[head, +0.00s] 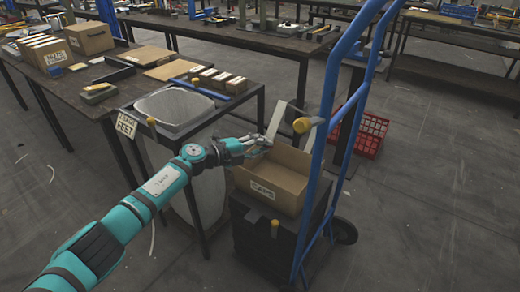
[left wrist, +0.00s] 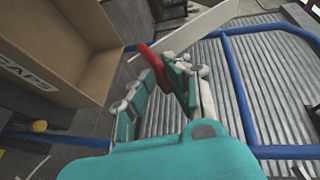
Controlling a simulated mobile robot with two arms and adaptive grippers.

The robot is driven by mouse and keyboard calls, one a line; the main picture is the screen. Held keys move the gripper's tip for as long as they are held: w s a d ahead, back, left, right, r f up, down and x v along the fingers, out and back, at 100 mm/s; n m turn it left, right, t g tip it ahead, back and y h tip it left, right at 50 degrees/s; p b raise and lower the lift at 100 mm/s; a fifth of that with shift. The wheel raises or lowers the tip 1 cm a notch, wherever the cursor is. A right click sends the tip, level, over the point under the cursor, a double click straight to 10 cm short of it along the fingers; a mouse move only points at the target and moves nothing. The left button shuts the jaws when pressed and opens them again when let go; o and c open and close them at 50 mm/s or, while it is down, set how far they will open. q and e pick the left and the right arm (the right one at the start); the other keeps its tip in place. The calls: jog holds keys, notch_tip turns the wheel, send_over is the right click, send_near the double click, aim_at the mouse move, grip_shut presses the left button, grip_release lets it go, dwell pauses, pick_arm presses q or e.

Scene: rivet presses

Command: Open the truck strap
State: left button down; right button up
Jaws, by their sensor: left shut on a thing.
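A blue hand truck (head: 324,118) stands at centre right, carrying an open cardboard box (head: 270,190) labelled "CAPS". A pale strap (head: 283,117) shows above the box, beside the truck frame. A pale band (left wrist: 188,30), which looks like the strap, crosses the top of the left wrist view. My left gripper (head: 258,146) is above the box's far left edge. In the left wrist view, its fingers (left wrist: 166,78) are closed around a red tab (left wrist: 151,57) near the pale band. I cannot tell whether tab and band are joined. My right gripper is not in view.
A dark crate (head: 262,245) sits under the box. A red crate (head: 369,134) stands behind the truck. The floor (head: 440,200) at right is clear.

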pick_arm(q)
jog(key=shift+d+r, duration=0.1)
jog(key=shift+r, duration=0.1)
jog(key=c, duration=1.4)
grip_release()
jog(key=shift+a+f, duration=0.1)
jog(key=shift+a, duration=0.15)
jog(key=v, duration=1.1)
jog(key=shift+s+a+r, duration=0.15)
jog(key=shift+s+r, duration=0.1)
